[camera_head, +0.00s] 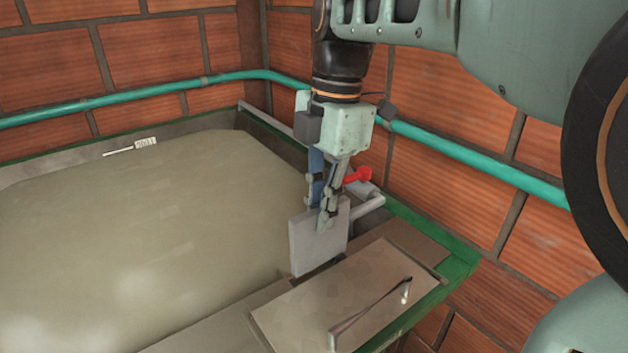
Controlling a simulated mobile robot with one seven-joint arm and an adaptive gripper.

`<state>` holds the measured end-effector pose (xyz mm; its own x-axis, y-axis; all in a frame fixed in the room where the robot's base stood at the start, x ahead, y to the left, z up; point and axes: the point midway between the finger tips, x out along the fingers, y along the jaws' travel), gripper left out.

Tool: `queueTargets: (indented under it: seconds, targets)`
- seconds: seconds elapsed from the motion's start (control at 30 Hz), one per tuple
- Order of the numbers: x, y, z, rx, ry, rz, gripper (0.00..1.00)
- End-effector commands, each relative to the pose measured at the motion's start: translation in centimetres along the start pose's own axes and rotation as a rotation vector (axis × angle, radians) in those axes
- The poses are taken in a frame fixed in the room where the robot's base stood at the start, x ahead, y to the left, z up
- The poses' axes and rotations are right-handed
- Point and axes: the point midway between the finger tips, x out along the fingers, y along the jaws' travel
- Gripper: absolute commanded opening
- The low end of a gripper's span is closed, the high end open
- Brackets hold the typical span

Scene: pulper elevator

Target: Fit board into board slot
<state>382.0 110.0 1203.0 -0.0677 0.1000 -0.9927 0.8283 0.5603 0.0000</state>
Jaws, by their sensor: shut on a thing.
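My gripper (327,215) points down and is shut on the board (318,245), a flat grey rectangular plate held upright. The board is at the right end of the tank, next to the flat cover plate. Its lower edge is close to the gap between the basin and the cover plate. I cannot tell whether that edge is inside the board slot or just above it. The slot itself is hidden behind the board.
A wide basin (130,230) of murky liquid fills the left. A cover plate (350,290) with a raised handle (370,313) lies at the front. A red valve handle (358,175) and grey pipe (368,207) sit close behind the board. A teal pipe (455,152) runs along the brick wall.

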Motion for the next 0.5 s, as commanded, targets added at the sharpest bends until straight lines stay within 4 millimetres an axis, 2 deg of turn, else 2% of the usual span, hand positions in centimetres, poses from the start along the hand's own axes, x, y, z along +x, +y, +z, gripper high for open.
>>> queueTargets:
  seconds: [0.1,0.37,0.5]
  targets:
    - [2.3,-0.1,0.2,-0.001,0.001,-0.002,0.00]
    - [4.5,0.0,0.5,0.000,0.001,-0.001,0.00]
    - [6.6,-0.1,0.8,0.001,0.001,-0.003,0.00]
